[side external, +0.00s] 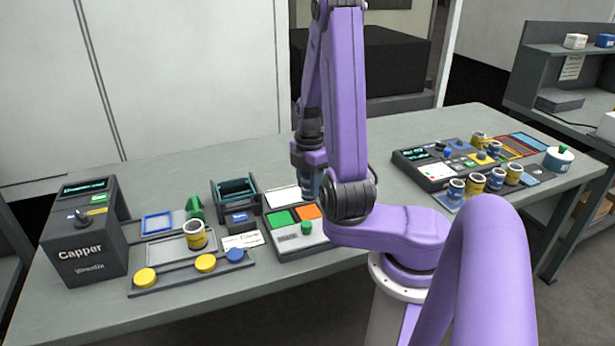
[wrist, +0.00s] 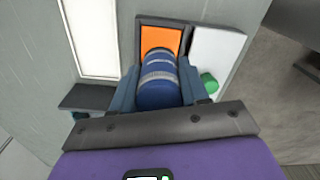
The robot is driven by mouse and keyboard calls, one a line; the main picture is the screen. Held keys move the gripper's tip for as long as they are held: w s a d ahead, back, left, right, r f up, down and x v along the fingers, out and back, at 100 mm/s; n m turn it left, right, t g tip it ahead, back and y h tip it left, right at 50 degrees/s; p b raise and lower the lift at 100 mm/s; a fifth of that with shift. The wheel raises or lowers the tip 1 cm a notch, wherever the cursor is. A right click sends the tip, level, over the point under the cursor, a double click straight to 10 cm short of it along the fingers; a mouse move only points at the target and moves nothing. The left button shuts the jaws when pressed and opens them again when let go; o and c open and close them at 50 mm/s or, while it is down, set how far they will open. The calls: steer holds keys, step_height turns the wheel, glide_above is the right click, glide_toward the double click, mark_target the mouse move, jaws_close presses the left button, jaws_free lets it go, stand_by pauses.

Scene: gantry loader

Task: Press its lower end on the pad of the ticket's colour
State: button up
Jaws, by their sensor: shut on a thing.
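My gripper (side external: 310,172) is shut on a blue cylinder with pale bands (wrist: 158,80). In the side view only a blue part of the cylinder (side external: 312,186) shows below my gripper, and the arm partly covers it. The orange pad (side external: 309,211) and the green pad (side external: 281,218) lie side by side on a low box. In the wrist view the cylinder's far end overlaps the orange pad (wrist: 160,37); I cannot tell whether they touch. A white card (side external: 243,240), perhaps the ticket, lies left of the box; I cannot read its print or colour.
A green knob (side external: 307,228) stands on the box's front. A white panel (side external: 282,196) lies behind the pads. To the left are a dark open rack (side external: 236,187), a yellow-banded jar (side external: 195,235) and the capper (side external: 88,235). Several jars stand right of my arm.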

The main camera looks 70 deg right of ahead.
steer(key=shift+f, duration=2.7)
steer(key=shift+r, duration=3.05)
steer(key=shift+w+d, duration=0.1)
steer(key=shift+w, duration=0.05)
